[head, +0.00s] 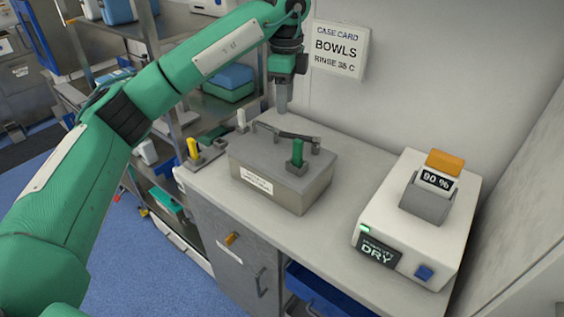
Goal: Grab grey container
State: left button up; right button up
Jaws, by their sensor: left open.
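The grey container (305,188) is a box on the pale counter, with a lid, a dark bar handle (288,132) along its back top edge, a white label on its front and an upright green piece (297,152) on its top. My left arm comes in from the left and reaches over the counter. My left gripper (282,108) points down near the container's back left corner, apart from the handle as far as I can tell. It is open and holds nothing visible; its fingers overlap in this view. My right gripper is not in view.
A white device (425,225) with a "DRY" display stands to the right on the counter (325,235). A small grey piece with a yellow post (193,150) stands to the left. The wall with a "BOWLS" card (337,48) is behind. A blue bin (320,290) is below.

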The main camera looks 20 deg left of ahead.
aim_at(282, 133)
pick_arm(q)
jog(key=f, duration=0.5)
jog(key=shift+w+f, duration=0.3)
jog(key=shift+f, duration=0.1)
jog(key=shift+s+f, duration=0.15)
jog(key=shift+f, duration=0.25)
jog(key=f, duration=0.1)
jog(key=f+p, duration=0.1)
jog(key=f, duration=0.1)
jog(key=a+f, duration=0.1)
jog(key=shift+w+f+p, duration=0.2)
jog(key=shift+w+p, duration=0.05)
jog(key=shift+p, duration=0.05)
jog(key=shift+f, duration=0.3)
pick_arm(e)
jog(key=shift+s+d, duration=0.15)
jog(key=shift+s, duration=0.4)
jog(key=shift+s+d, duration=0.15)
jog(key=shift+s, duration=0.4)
pick_arm(q)
jog(key=shift+c, duration=0.4)
jog(key=c, duration=0.8)
grip_shut()
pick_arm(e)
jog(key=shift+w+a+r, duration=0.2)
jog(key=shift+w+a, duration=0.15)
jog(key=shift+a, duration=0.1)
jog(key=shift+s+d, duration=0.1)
